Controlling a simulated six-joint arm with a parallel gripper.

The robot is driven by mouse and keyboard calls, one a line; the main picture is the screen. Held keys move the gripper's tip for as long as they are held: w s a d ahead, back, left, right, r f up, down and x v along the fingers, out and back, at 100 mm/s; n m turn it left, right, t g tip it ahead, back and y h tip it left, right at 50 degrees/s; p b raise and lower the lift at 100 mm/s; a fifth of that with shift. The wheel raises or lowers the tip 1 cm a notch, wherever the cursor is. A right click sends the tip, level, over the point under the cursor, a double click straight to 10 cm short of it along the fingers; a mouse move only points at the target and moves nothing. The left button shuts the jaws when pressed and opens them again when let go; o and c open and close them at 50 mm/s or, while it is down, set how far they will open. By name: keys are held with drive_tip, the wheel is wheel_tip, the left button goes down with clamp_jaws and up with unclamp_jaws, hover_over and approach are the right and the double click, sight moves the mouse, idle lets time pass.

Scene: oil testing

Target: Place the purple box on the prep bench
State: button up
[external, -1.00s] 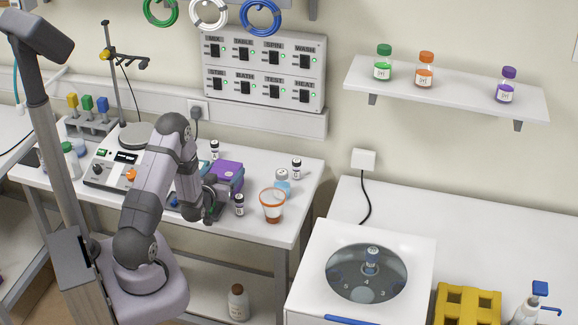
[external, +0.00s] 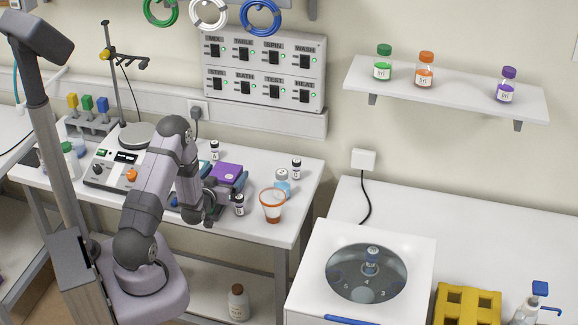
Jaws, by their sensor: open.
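The purple box (external: 228,173) lies on the white bench (external: 290,222) in the middle left of the external view, just behind and to the right of my gripper (external: 209,208). My gripper points down at the bench beside the box, and its jaws are open. My arm covers part of the area left of the box. I cannot tell whether a finger touches the box. No label shows which bench is the prep bench.
Small vials (external: 239,204) and an orange-rimmed beaker (external: 271,204) stand near the box. A hotplate stirrer (external: 115,171) is to the left. A centrifuge (external: 366,272) stands at the right.

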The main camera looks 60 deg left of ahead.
sight(221, 180)
drive_tip(key=shift+r, duration=0.25)
drive_tip(key=b+v, duration=0.2)
drive_tip(key=v, duration=0.3)
drive_tip(key=shift+s+d, duration=0.3)
drive_tip(key=shift+o, duration=0.4)
drive_tip(key=shift+b+v, duration=0.3)
drive_tip(key=shift+v, duration=0.55)
drive_tip(key=shift+w+a+b, duration=0.15)
drive_tip(key=shift+b, duration=0.25)
